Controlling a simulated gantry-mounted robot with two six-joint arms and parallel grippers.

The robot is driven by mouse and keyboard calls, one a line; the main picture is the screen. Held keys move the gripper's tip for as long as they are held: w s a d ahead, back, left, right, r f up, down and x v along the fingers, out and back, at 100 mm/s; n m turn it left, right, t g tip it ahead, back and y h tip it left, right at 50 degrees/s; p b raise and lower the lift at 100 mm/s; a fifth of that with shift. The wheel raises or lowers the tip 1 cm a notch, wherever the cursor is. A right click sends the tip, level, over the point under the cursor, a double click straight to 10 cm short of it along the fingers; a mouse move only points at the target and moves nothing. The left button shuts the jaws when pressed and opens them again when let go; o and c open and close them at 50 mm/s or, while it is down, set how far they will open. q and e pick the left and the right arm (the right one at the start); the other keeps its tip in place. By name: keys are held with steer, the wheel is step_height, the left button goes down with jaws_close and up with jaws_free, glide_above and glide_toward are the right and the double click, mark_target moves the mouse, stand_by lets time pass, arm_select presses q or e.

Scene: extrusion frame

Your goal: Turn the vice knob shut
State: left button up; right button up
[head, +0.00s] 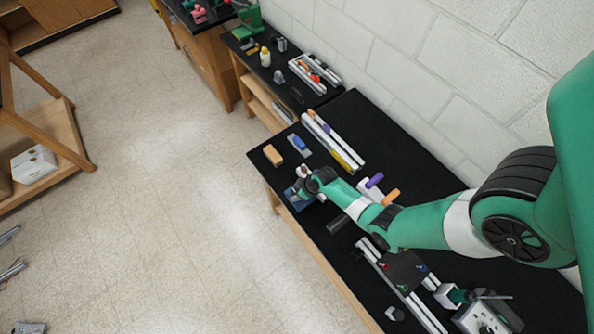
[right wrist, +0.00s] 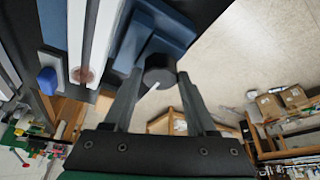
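The blue vice (head: 300,201) sits near the front-left edge of the black bench, partly hidden by my right gripper (head: 305,184). In the right wrist view the vice's blue body (right wrist: 165,38) is at the top, with its dark round knob (right wrist: 159,70) in front. The fingers of my right gripper (right wrist: 160,78) lie on both sides of the knob, tips against it with no clear gap. A light bar, perhaps the knob's handle, shows just below the knob. My left gripper is in neither view.
A wooden block (head: 273,155) and a blue-handled tool (head: 299,145) lie beyond the vice. Aluminium extrusions (head: 333,142) lie to their right. Purple (head: 374,181) and orange (head: 391,196) handles stand close to my right forearm. The open floor is left of the bench.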

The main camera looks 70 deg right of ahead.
jaws_close()
